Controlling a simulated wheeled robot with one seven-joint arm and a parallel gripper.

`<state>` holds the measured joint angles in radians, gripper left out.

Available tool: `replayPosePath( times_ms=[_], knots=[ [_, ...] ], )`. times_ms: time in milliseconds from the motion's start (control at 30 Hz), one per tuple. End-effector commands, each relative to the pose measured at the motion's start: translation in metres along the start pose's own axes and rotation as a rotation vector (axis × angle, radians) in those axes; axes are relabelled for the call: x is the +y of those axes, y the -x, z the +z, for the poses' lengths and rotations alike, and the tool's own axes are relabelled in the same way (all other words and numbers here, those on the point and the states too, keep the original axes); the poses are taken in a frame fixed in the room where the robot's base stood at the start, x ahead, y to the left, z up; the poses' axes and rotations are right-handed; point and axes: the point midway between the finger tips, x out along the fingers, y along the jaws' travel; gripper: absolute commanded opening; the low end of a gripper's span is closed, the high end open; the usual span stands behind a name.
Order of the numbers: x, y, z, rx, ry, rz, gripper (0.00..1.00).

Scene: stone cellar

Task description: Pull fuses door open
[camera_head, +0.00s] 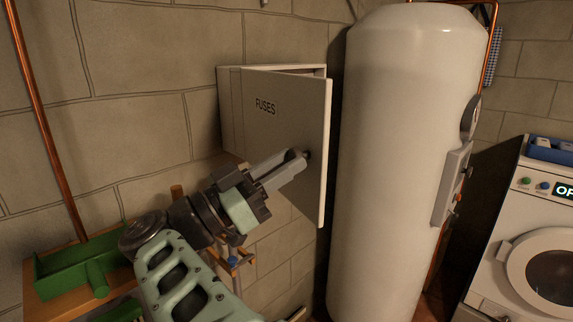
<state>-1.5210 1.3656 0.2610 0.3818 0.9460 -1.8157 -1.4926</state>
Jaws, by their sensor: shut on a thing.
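The fuses door (285,125) is a pale panel marked "FUSES". It stands partly open, swung out from its box (229,110) on the stone wall. My gripper (302,157) reaches up from the lower left and is shut at the right part of the door, on a small dark knob. The fingers mostly hide the knob. The inside of the box is hidden behind the door.
A tall white tank (400,150) with a gauge stands close to the right of the door. A white washing machine (530,240) is at the far right. A green tray (75,262) rests on a wooden surface at lower left, near a copper pipe (42,115).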

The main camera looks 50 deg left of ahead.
Motion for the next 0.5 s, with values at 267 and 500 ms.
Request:
replayPosePath(
  times_ms=[267, 500],
  knots=[
    [0.0001, -0.0014, -0.0037, 0.004, -0.006, 0.000, 0.48],
    [0.0000, -0.0007, -0.0018, 0.002, -0.003, 0.000, 0.48]
  ],
)
